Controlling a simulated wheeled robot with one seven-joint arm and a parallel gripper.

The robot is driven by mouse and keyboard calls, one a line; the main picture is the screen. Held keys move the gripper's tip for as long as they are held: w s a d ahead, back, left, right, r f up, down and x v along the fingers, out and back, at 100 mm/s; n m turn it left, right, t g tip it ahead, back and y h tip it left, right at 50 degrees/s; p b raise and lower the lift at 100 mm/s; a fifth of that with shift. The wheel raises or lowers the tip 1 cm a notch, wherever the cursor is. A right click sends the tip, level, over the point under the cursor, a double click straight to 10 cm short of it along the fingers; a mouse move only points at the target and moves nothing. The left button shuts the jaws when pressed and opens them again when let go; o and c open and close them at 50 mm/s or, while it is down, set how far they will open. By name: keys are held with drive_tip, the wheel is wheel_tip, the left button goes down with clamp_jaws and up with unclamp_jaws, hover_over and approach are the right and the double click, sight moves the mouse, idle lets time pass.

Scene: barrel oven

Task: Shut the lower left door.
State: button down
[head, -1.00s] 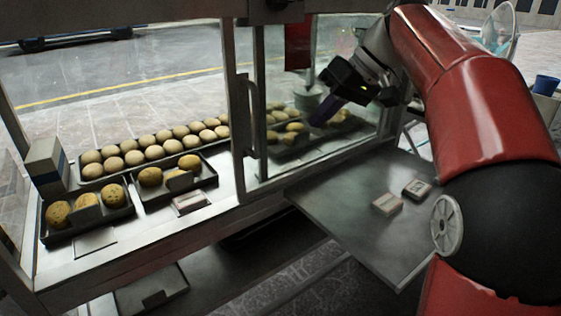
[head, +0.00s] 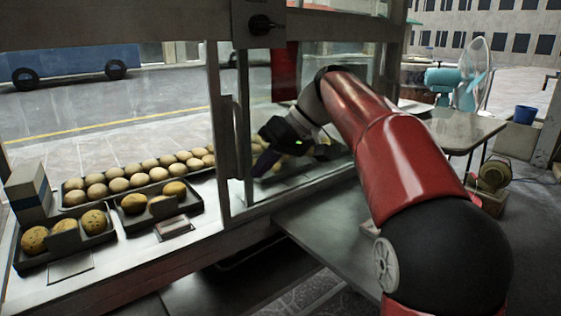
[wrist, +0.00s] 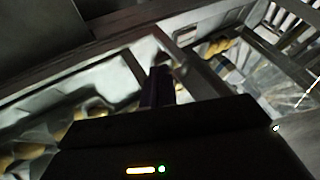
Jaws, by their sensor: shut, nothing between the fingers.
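The glass-fronted food case has a wide uncovered opening on its left, through which trays of round food show. A framed glass door panel (head: 330,130) stands at the right of this opening, with an upright bar handle (head: 230,137) along its left edge. My gripper (head: 262,164) is shut and empty, pointing down-left in front of the glass, just right of the handle. I cannot tell if it touches the door. In the wrist view, the dark closed fingers (wrist: 158,85) point towards pale metal framing; the door's edge is hard to make out there.
A dark knob (head: 262,24) is on the upper frame. A metal shelf (head: 320,235) juts out below my arm. A fan (head: 478,75) stands far right.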

drive_tip(key=shift+s+a+r, duration=0.15)
drive_tip(key=shift+s+a, duration=0.35)
drive_tip(key=shift+a, duration=0.2)
drive_tip(key=shift+s+a, duration=0.1)
drive_tip(key=s+a+p, duration=0.2)
drive_tip(key=s+a, duration=0.9)
drive_tip(key=a, duration=0.5)
drive_tip(key=s+a+p, duration=0.3)
drive_tip(key=s+a, duration=0.9)
drive_tip(key=a, duration=0.5)
drive_tip(key=shift+s+p, duration=0.3)
drive_tip(key=shift+r, duration=0.1)
